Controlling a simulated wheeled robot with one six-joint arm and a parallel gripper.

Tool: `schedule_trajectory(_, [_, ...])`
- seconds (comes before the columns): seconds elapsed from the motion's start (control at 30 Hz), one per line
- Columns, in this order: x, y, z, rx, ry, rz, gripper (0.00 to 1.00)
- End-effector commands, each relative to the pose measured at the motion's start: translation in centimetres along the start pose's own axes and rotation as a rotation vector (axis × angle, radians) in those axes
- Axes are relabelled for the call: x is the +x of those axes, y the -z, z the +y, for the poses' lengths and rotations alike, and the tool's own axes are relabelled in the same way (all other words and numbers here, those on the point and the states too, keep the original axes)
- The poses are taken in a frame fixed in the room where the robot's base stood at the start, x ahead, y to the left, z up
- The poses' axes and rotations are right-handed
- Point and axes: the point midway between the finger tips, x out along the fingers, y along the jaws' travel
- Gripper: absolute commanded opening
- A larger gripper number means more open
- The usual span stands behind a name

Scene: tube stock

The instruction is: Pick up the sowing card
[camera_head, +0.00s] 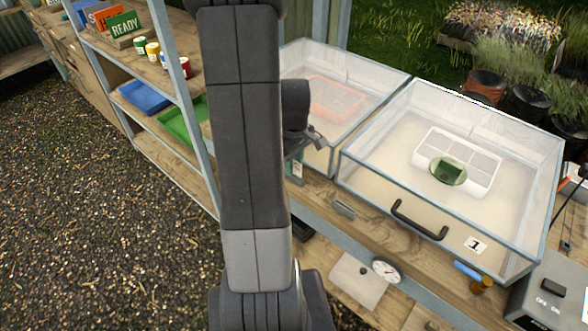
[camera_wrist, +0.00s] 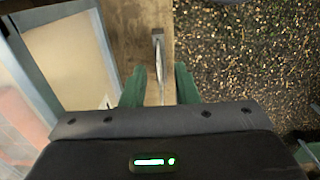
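A thin pale card, which I take to be the sowing card (camera_wrist: 160,68), shows nearly edge-on in the wrist view. Its far end is at a small grey metal holder (camera_wrist: 157,34) at the bench edge. My gripper (camera_wrist: 160,86) has its two green fingers apart, one on each side of the card, with gaps visible. In the head view, a small white and green face of the card (camera_head: 298,168) shows just below my gripper, close to the bench's front edge. My arm hides much of that area, and the card's writing cannot be read.
Two clear-walled propagator boxes stand on the wooden bench; the nearer one (camera_head: 372,172) has a black handle and a "1" label. A round dial (camera_head: 386,271) is on the bench front. Shelves with blue (camera_head: 145,97) and green trays stand left.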

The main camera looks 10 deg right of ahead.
Motion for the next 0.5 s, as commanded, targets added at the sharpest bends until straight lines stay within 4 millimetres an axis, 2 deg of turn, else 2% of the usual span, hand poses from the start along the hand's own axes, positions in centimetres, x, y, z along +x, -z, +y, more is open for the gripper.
schedule_trajectory(0.23, [0.23, 0.02, 0.00, 0.000, -0.001, 0.001, 0.27])
schedule_trajectory(0.4, [0.21, 0.02, -0.01, 0.000, 0.000, 0.000, 0.00])
schedule_trajectory(0.5, [0.20, 0.02, -0.01, 0.000, 0.000, 0.000, 0.00])
